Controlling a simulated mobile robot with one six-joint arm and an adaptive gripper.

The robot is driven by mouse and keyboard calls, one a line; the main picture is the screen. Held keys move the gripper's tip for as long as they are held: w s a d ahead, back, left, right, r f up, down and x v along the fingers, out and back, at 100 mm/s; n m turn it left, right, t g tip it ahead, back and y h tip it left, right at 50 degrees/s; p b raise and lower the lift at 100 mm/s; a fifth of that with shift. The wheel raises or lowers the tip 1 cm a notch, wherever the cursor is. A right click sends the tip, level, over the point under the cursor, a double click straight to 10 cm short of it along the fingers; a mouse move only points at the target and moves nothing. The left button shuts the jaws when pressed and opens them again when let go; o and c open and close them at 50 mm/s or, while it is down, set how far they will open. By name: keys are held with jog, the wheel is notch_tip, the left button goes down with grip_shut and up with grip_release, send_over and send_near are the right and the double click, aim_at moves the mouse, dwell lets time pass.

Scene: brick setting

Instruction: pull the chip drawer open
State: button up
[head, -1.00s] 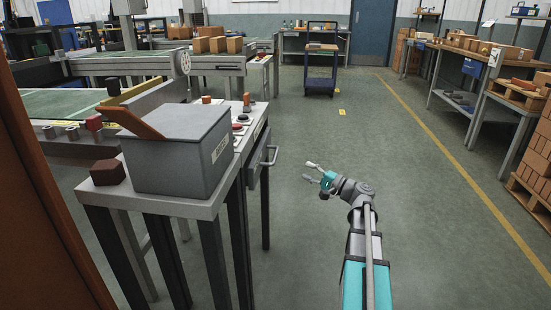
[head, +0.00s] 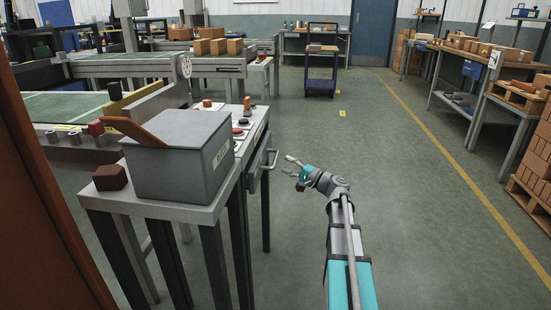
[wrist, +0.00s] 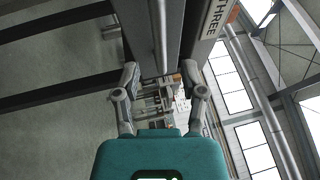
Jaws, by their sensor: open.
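The chip drawer (head: 254,172) is set in the side of the control-panel bench (head: 240,140) and looks shut in the head view. Its grey bar handle (head: 271,159) sticks out toward my gripper. My gripper (head: 288,166) is open and empty, a little to the right of the handle and at about its height. In the wrist view, my gripper's two fingers (wrist: 159,75) are spread wide. A long pale bar, which looks like the handle (wrist: 158,35), shows ahead between them. I cannot tell the exact gap to it.
A grey bin (head: 180,155) with a brown piece leaning out stands on a small table at the left, beside a dark brown block (head: 110,177). A blue cart (head: 321,85) stands farther back. The green floor right of my arm is clear.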

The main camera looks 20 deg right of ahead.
aim_at(275, 159)
jog(key=shift+p+x, duration=0.4)
jog(key=shift+x, duration=2.4)
grip_shut()
